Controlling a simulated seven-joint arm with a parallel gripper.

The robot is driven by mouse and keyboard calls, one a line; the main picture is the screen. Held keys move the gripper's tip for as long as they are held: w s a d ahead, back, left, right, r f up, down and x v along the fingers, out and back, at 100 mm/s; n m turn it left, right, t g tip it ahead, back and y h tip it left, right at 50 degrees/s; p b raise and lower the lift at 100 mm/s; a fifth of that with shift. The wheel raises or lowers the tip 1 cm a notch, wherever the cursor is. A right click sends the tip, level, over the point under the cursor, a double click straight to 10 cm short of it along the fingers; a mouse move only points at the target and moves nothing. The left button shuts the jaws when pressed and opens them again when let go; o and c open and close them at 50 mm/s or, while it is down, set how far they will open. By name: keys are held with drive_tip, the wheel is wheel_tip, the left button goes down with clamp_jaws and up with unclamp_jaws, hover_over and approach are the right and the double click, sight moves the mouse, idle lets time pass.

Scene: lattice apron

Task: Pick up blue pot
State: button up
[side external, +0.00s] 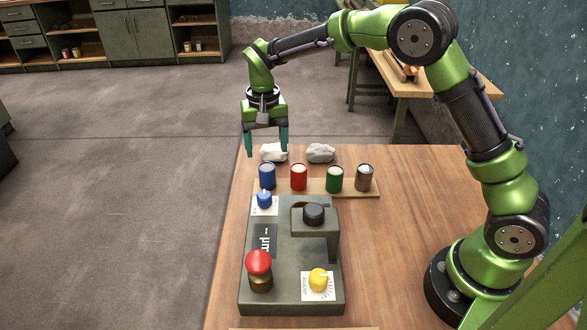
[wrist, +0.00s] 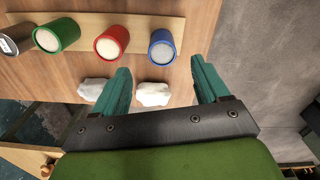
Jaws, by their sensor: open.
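The blue pot (side external: 267,176) is a small cylinder with a pale top. It stands upright at the left end of a row of pots on a wooden strip. In the wrist view the blue pot (wrist: 162,48) is at the right end of the row, ahead of the fingertips and roughly between their lines. My gripper (side external: 266,154) has teal fingers pointing down and is above the table's far edge, behind the pot in the side view. My gripper (wrist: 160,78) is open, with nothing between its fingers.
Red (side external: 299,177), green (side external: 335,179) and dark grey (side external: 364,177) pots share the wooden strip (side external: 310,193). A grey control box (side external: 290,285) with a blue knob (side external: 264,199) stands in front.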

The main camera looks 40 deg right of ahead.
sight(267, 167)
wheel_tip(267, 167, down, 9)
drive_tip(key=shift+w+f, duration=0.15)
idle(0.4)
